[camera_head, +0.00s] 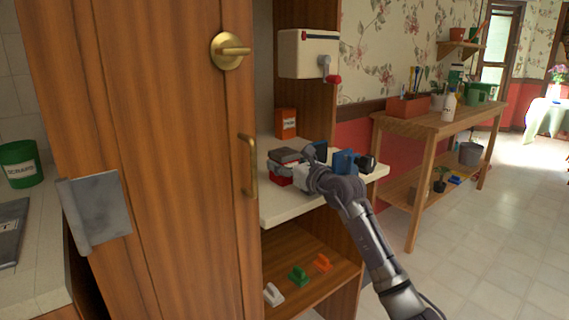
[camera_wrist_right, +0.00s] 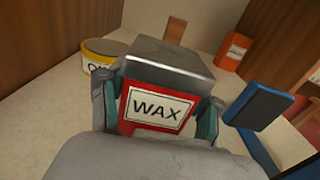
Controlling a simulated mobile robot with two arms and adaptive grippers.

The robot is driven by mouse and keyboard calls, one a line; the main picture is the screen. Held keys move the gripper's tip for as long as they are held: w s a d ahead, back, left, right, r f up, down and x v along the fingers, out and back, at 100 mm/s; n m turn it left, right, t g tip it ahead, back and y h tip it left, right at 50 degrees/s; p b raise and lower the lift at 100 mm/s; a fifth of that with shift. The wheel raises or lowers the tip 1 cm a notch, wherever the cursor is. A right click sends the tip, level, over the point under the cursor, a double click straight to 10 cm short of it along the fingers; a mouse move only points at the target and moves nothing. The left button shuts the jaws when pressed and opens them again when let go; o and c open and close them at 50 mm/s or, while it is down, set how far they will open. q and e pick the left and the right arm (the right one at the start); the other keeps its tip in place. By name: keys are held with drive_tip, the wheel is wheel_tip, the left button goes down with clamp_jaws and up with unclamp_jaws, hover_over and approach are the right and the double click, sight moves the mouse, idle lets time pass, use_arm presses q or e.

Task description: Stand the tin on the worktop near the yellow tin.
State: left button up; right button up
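The red tin (camera_wrist_right: 150,125) has a white WAX label and a grey metal top. My right gripper (camera_wrist_right: 157,100) has its teal finger pads against both sides of it, shut on it. In the head view the red tin (camera_head: 279,181) is partly hidden by my right gripper (camera_head: 288,171), over the cream worktop (camera_head: 290,208) in the cupboard. Whether its base touches the worktop is unclear. The yellow tin (camera_wrist_right: 98,67), with a partly hidden label, stands on the worktop left of it in the wrist view. It does not show in the head view. My left gripper is not in view.
An orange tin (camera_head: 286,123) stands at the back of the worktop. A blue and black object (camera_head: 346,162) is close by on the right. The wooden door (camera_head: 160,130) borders the left side. A white wall box with a crank (camera_head: 308,53) hangs above.

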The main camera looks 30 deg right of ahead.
drive_tip(key=o, duration=0.3)
drive_tip(key=shift+o, duration=0.2)
